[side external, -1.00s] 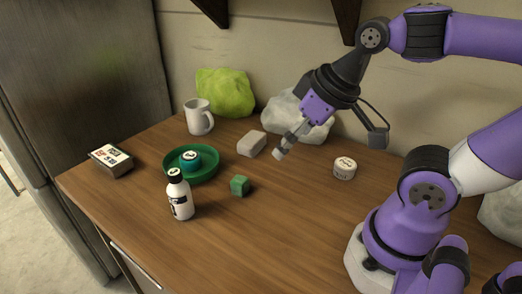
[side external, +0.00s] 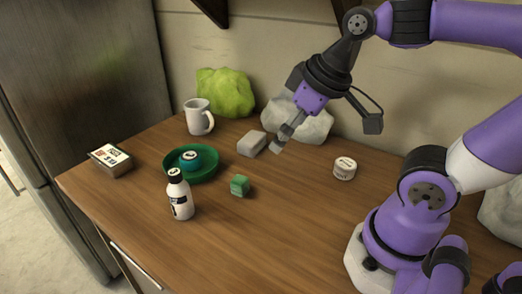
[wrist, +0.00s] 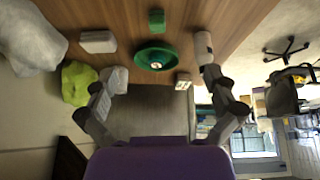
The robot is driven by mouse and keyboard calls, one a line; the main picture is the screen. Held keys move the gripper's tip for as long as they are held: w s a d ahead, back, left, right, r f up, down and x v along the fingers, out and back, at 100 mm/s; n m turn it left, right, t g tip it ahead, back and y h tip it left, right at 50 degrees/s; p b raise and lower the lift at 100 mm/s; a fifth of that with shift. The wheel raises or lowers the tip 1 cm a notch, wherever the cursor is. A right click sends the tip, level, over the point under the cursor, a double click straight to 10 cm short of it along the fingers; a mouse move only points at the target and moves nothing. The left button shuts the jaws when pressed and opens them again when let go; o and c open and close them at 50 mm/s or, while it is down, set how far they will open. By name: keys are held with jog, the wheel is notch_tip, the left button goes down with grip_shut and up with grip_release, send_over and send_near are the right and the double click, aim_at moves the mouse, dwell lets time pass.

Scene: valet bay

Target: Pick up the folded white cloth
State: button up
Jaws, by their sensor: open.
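The folded white cloth (side external: 251,143) looks like a small pale rectangular block lying flat on the wooden table, between the green tray and the crumpled white heap. It also shows at the upper left of the wrist view (wrist: 98,41). My gripper (side external: 276,148) is just right of it in the side view, pointing down and left, apart from it as far as I can tell. In the wrist view my gripper's fingers (wrist: 155,86) are spread with nothing between them.
A green round tray (side external: 208,176) holds a teal round item. Nearby are a white bottle (side external: 180,199), a green cube (side external: 239,185), a mug (side external: 199,117), a box (side external: 111,160) and a round tin (side external: 345,168). A lime heap (side external: 226,92) and a white heap (side external: 308,125) stand behind. The front table is clear.

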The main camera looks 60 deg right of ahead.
jog(key=w+d+r+n+g, duration=0.2)
jog(key=w+d+n, duration=0.1)
jog(key=w+n, duration=0.4)
jog(key=n+g, duration=0.3)
jog(key=n, duration=0.8)
send_over(245, 144)
notch_tip(245, 144, down, 14)
jog(key=shift+a+r, duration=0.1)
jog(key=f, duration=0.6)
jog(key=shift+d, duration=0.2)
jog(key=c, duration=1.1)
